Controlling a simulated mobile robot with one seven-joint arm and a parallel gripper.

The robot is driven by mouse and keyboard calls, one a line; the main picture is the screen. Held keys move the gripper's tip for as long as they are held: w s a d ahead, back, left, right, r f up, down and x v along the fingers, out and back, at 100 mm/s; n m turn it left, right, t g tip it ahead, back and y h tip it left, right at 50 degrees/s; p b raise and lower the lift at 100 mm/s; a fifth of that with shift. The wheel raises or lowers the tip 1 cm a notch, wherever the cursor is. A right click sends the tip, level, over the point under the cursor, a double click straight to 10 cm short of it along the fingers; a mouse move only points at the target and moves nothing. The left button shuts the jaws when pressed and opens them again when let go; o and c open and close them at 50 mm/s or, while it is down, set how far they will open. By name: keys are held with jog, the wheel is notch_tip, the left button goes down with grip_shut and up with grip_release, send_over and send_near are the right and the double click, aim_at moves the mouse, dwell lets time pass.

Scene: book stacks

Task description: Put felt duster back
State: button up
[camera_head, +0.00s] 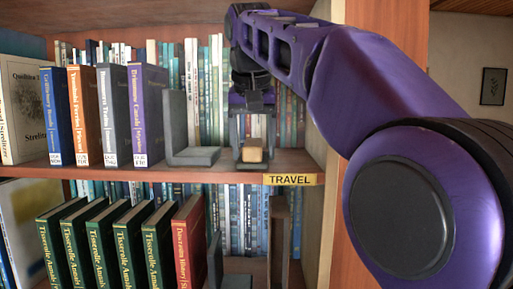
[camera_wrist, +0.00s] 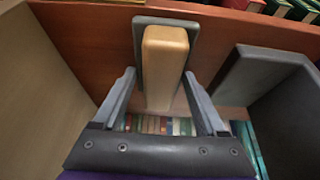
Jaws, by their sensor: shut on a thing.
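The felt duster (camera_head: 252,155) has a pale wooden block handle and a grey felt base. It is at the front of the upper shelf, right of a grey bookend. In the wrist view the duster (camera_wrist: 165,50) points away from my gripper (camera_wrist: 160,85), its handle between the two grey fingers. My gripper (camera_head: 253,128) reaches into the shelf bay from above and is shut on the handle. The felt appears to lie on or just above the shelf board; I cannot tell if it touches.
The grey bookend (camera_head: 190,140) stands close left of the duster; it also shows in the wrist view (camera_wrist: 290,90). Several upright books (camera_head: 103,115) are farther left. A TRAVEL label (camera_head: 290,179) is on the shelf edge. The wooden side panel (camera_wrist: 40,90) closes the bay.

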aim_at(252, 143)
jog(key=shift+w+f, duration=0.1)
jog(key=shift+f, duration=0.15)
jog(key=o, duration=1.1)
jog(key=shift+v, duration=4)
jog(key=shift+w+a, duration=0.1)
